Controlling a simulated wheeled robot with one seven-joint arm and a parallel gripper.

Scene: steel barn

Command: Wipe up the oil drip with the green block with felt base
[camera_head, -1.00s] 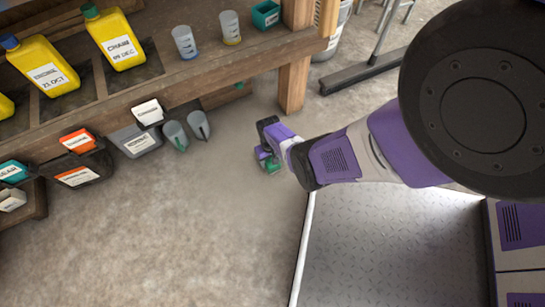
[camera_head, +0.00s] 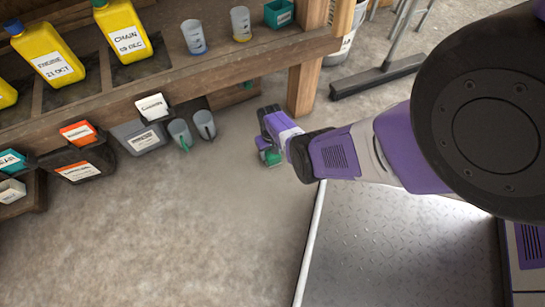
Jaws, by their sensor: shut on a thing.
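The green block (camera_head: 273,159) is held in my gripper (camera_head: 268,144), which is shut on it. Only a small part of the block shows at the gripper's lower side; its felt base is hidden. My gripper is over the concrete floor, in front of the wooden bench and left of its leg. I cannot tell its height above the floor. I cannot make out the oil drip in this view.
The wooden bench (camera_head: 105,107) bears yellow bottles (camera_head: 48,58), two cups (camera_head: 194,36) and a teal box (camera_head: 279,13). Bins (camera_head: 78,165) and scoops (camera_head: 204,124) hang along its front. Floor at lower left is clear.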

